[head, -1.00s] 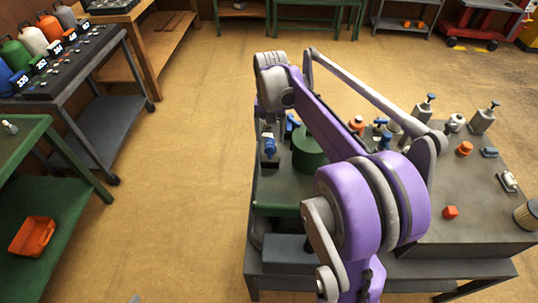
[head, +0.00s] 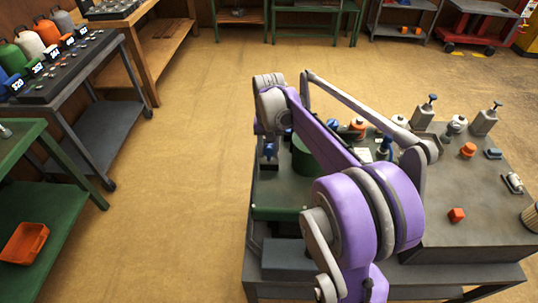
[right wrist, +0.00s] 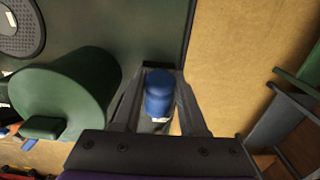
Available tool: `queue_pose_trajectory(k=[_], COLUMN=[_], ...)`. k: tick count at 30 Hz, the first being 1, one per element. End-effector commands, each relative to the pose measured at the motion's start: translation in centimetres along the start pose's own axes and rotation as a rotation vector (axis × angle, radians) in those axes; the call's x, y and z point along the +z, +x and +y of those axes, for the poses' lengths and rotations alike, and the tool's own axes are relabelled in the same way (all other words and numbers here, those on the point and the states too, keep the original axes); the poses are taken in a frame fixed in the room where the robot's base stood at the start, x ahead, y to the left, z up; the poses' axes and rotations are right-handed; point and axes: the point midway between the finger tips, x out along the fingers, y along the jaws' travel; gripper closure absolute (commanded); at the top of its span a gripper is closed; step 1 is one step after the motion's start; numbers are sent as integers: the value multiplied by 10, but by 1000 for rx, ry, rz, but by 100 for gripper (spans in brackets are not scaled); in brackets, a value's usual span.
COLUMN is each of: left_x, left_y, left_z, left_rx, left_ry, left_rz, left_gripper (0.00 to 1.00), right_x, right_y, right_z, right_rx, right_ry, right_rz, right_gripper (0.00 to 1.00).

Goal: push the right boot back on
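A blue cap (right wrist: 158,95), which looks like the boot, sits between the two fingers of my right gripper (right wrist: 160,78) in the right wrist view. A pale part shows just below it. I cannot tell whether the fingers press on the cap or only flank it. In the head view the blue cap (head: 270,150) stands at the left edge of the bench, below my right wrist. My right fingers are hidden or too small there. How far the cap is seated cannot be told. My left gripper is not in view.
A dark green cylinder (head: 304,156) stands close beside the cap; it also shows in the right wrist view (right wrist: 68,95). The grey bench (head: 470,190) holds grey pump-like parts and orange pieces (head: 457,215). Open floor (head: 190,190) lies left of the bench.

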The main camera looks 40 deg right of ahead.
Motion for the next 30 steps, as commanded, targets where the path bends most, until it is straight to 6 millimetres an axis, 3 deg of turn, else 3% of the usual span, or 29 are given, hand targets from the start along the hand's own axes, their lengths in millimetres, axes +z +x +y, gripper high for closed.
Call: queue_pose_trajectory(k=[3,14,30], left_x=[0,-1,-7], left_y=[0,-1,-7], left_z=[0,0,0], left_rx=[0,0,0], left_ry=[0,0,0], left_rz=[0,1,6], left_gripper=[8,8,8], right_x=[0,-3,-28], right_y=[0,-1,-7], right_z=[0,0,0], right_rx=[-1,-1,-1], right_ry=[0,0,1], right_rz=[0,0,1], right_gripper=[78,78,78])
